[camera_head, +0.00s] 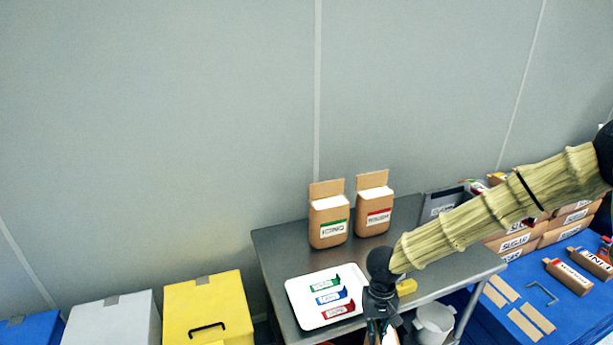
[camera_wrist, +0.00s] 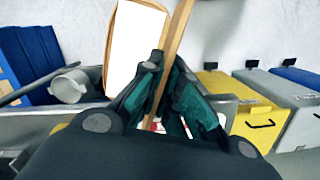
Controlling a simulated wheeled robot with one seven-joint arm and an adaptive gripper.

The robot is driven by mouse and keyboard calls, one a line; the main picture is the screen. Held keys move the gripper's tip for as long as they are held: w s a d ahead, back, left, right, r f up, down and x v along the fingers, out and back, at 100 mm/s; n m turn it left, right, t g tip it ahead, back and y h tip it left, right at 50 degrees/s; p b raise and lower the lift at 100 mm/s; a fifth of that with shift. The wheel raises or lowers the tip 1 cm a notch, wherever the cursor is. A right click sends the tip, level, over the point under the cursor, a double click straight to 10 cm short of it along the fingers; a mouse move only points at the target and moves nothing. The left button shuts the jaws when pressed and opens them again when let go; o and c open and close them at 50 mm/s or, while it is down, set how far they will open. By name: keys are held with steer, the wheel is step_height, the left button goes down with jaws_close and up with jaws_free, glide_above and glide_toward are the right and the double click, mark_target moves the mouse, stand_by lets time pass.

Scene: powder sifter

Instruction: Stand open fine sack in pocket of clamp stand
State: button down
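In the wrist view my gripper (camera_wrist: 168,75) is shut on the thin brown flap of an open sack (camera_wrist: 106,45), whose white inside faces the camera. The flap runs up between the fingers. In the head view my gripper (camera_head: 382,315) is at the bottom edge, in front of the steel table; only a brown and white sliver of the held sack (camera_head: 389,339) shows below it. Its label is hidden, so I cannot confirm it is the fine sack. I cannot make out the clamp stand or its pocket in either view.
Two open sacks, icing (camera_head: 328,222) and a red-labelled one (camera_head: 374,210), stand on the steel table (camera_head: 275,240). A white tray (camera_head: 297,293) holds coloured tags. A pale bucket (camera_head: 435,322) is right of my gripper. Yellow (camera_head: 205,300) and grey (camera_head: 115,322) bins stand left.

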step_height(320, 180, down, 10)
steer(key=b, duration=1)
stand_by(0.6)
